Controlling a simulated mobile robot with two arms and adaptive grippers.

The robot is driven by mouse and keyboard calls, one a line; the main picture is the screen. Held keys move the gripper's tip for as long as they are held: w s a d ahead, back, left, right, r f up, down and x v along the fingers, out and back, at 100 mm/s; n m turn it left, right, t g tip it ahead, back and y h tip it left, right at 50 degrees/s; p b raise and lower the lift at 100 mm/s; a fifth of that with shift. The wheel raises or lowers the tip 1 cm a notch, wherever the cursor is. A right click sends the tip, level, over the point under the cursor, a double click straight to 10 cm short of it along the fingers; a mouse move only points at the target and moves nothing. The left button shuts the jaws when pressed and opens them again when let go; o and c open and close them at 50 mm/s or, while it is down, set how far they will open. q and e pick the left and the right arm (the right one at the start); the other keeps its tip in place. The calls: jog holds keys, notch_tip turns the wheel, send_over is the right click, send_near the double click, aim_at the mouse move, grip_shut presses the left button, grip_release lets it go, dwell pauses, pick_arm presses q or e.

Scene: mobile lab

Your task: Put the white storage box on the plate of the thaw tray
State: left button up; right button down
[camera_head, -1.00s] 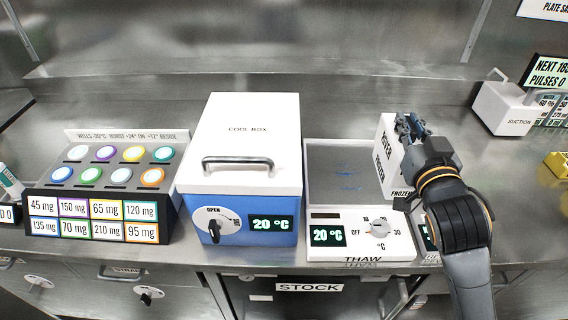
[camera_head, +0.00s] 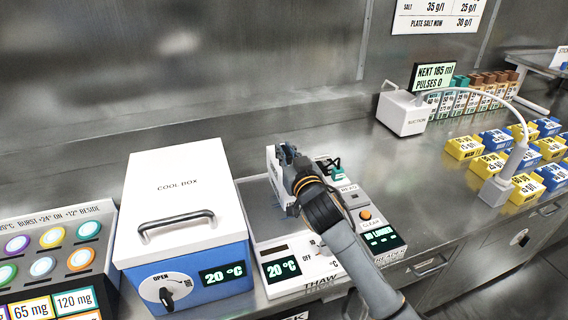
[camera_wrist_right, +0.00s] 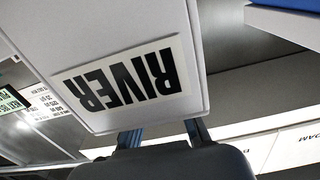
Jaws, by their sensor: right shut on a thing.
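My right gripper (camera_head: 287,155) is shut on the white storage box (camera_head: 271,161). The box stands roughly upright, largely hidden behind the gripper and my arm. In the right wrist view the box (camera_wrist_right: 185,30) fills the top, with its "RIVER" label upside down, and the two fingers (camera_wrist_right: 163,135) reach its lower edge. The thaw tray (camera_head: 290,285), with its grey plate (camera_head: 258,222) and a 20 °C display, lies below. The box is over the rear right part of the tray; I cannot tell if it touches the plate. My left gripper is not in view.
The cool box (camera_head: 180,185) stands close left of the tray. A reader (camera_head: 372,215) with an orange button stands close at its right. The suction unit (camera_head: 403,113) is behind to the right, with yellow and blue boxes (camera_head: 487,165) beyond.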

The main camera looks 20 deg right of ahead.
jog(key=shift+w+f, duration=0.2)
jog(key=shift+w, duration=0.1)
jog(key=shift+w+f, duration=0.2)
jog(key=shift+f, duration=1.65)
jog(key=shift+f, duration=0.15)
jog(key=c, duration=1.3)
grip_release()
jog(key=shift+c, duration=0.2)
jog(key=s, duration=1.2)
jog(key=shift+d+b, duration=0.2)
jog(key=shift+b, duration=0.25)
